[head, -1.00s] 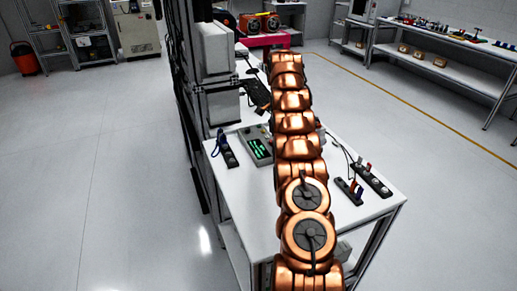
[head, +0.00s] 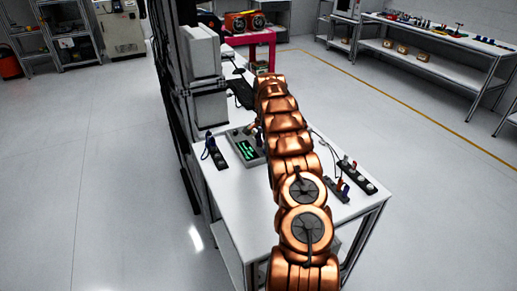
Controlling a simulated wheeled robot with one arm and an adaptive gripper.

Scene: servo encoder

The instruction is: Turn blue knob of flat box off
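A flat grey box (head: 236,134) with a lit green screen (head: 246,150) lies on the white workbench, left of my copper arm. Its right part is partly covered by the arm. A small copper-coloured part shows at the box's upper right edge, beside the arm; I cannot tell what it is. I cannot make out the blue knob clearly. My arm rises through the middle of the picture and hides its own end, so my gripper is not visible.
The white workbench (head: 225,205) also bears a dark strip with a blue cable (head: 217,152) at left and dark strips with coloured plugs (head: 357,177) at right. A metal frame with grey cabinets (head: 200,52) stands along its left side. The floor at left is clear.

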